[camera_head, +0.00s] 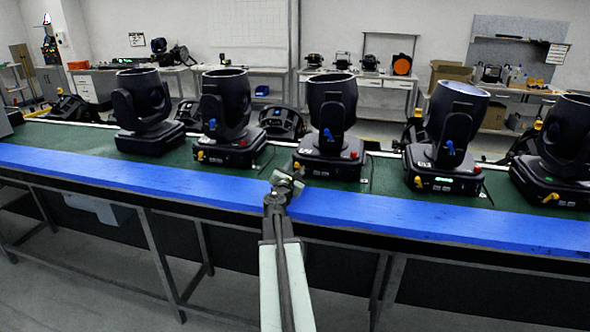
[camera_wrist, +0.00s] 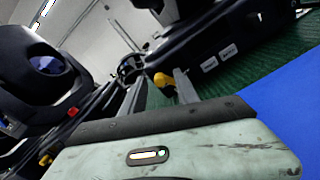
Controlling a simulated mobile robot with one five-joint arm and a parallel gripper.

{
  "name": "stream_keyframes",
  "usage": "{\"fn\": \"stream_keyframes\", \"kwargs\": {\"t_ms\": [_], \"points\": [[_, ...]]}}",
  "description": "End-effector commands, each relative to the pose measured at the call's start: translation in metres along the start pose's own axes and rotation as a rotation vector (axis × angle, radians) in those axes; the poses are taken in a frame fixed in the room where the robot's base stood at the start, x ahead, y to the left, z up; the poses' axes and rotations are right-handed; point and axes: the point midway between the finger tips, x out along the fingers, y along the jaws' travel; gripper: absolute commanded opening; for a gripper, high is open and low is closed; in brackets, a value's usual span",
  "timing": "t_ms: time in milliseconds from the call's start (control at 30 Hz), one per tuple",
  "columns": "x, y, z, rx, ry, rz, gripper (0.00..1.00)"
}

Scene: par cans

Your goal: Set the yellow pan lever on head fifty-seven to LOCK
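Several black moving-head fixtures stand in a row on the bench. The middle fixture (camera_head: 330,150) is closest to my gripper (camera_head: 287,183), and its number cannot be read. A yellow lever (camera_head: 297,166) sits low on its front left corner, just beyond my fingertips. In the wrist view the yellow lever (camera_wrist: 163,80) appears between the two grey fingers of my gripper (camera_wrist: 158,88), which are apart. I cannot tell whether they touch it. Two small white labels (camera_wrist: 218,57) on the base are too blurred to read. The lever's lock markings are not visible.
The bench has a green top (camera_head: 385,175) and a blue front strip (camera_head: 130,175). Neighbouring fixtures (camera_head: 228,115) and (camera_head: 450,135) stand on either side, with their own yellow levers (camera_head: 200,155) and (camera_head: 418,181). The blue strip is clear.

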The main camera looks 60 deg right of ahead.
Motion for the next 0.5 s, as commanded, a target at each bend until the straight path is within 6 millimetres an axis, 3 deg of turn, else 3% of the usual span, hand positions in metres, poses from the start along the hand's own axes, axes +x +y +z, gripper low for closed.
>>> {"fn": "stream_keyframes", "kwargs": {"t_ms": [33, 100, 133, 500], "points": [[-0.0002, 0.0001, -0.0001, 0.000, 0.000, 0.000, 0.23], [-0.0002, 0.0000, 0.0000, 0.000, 0.000, 0.000, 0.04], [-0.0002, 0.0000, 0.0000, 0.000, 0.000, 0.000, 0.00], [0.0003, -0.0037, 0.0022, 0.034, -0.002, -0.004, 0.00]]}}
